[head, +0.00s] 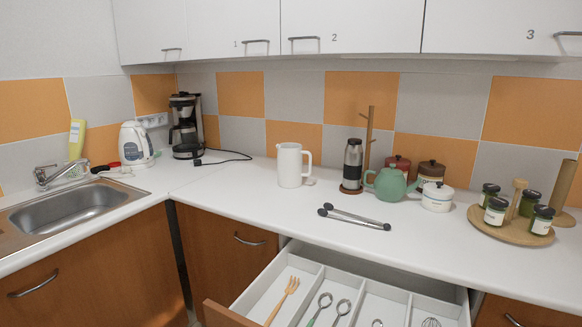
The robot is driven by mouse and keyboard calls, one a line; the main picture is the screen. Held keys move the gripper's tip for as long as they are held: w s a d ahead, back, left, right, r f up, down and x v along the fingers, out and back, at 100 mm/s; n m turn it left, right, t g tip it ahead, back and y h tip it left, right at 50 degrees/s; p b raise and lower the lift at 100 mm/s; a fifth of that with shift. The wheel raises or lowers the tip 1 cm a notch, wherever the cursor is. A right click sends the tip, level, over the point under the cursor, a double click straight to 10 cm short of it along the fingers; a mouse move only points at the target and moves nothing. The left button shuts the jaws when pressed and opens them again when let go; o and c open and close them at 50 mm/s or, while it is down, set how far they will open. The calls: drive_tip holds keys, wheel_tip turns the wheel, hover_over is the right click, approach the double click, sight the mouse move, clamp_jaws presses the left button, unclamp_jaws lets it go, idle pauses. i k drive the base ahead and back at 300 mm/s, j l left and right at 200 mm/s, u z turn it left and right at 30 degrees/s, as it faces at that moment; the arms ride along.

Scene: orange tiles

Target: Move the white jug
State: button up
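My gripper does not show in this view.
An open drawer (286,251) with utensils juts out below the counter. Tongs (354,218) lie right of the jug. A steel flask (352,163), green teapot (389,185), white pot (437,198) and wooden jar tray (509,229) stand farther right. Coffee maker (185,128), kettle (135,146) and sink (72,211) are left.

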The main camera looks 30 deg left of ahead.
sight(289, 161)
drive_tip(key=k+j, duration=0.1)
drive_tip(key=j, duration=0.4)
drive_tip(key=k+j, duration=0.1)
drive_tip(key=j, duration=0.35)
drive_tip(key=k+j, duration=0.1)
drive_tip(key=j, duration=0.85)
drive_tip(key=i+j, duration=0.1)
drive_tip(key=j, duration=0.75)
drive_tip(key=i+j, duration=0.15)
drive_tip(key=j, duration=0.25)
drive_tip(key=i+j, duration=0.1)
drive_tip(key=j, duration=0.35)
